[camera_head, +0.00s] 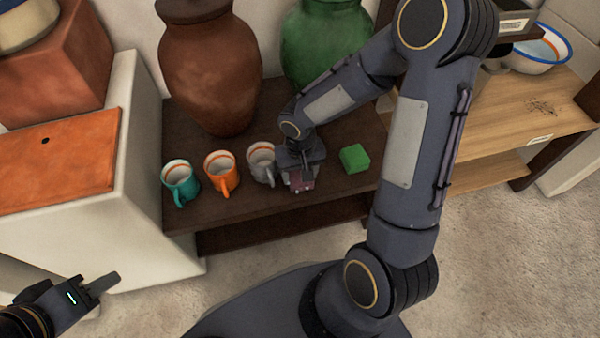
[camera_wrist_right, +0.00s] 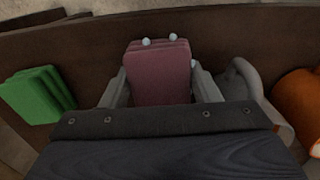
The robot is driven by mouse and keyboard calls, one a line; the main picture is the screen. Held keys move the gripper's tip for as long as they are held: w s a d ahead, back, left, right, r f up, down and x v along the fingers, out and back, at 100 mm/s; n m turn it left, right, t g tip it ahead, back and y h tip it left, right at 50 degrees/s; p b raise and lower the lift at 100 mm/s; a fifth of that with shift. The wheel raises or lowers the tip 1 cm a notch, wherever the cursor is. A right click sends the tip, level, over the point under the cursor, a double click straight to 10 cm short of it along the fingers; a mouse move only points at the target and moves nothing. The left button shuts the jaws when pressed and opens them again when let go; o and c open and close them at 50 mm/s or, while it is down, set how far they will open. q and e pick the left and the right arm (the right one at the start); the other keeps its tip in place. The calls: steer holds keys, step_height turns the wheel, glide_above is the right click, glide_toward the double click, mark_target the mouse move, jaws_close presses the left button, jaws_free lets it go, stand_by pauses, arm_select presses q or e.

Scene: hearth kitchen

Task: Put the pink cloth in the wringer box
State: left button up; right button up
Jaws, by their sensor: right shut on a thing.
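The pink cloth (camera_head: 303,180) is a small folded block on the dark wooden shelf, mostly hidden by my right gripper in the head view. In the wrist view the pink cloth (camera_wrist_right: 160,75) stands between the two fingers, its layers showing, with two small pale knobs at its far edge. My right gripper (camera_head: 300,184) points down and is shut on it. I cannot tell whether the cloth is clear of the shelf. My left gripper (camera_head: 95,287) is at the lower left, away from the shelf, its opening unclear. I cannot tell which thing is the wringer box.
A green folded block (camera_head: 355,158) lies right of the cloth. A grey-white mug (camera_head: 262,163) stands close on its left, then an orange mug (camera_head: 222,172) and a teal mug (camera_head: 180,183). A brown jar (camera_head: 210,65) and green jar (camera_head: 325,45) stand behind.

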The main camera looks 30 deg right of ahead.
steer(key=shift+f, duration=0.25)
steer(key=o, duration=1)
steer(key=shift+r, duration=0.1)
steer(key=shift+r, duration=0.1)
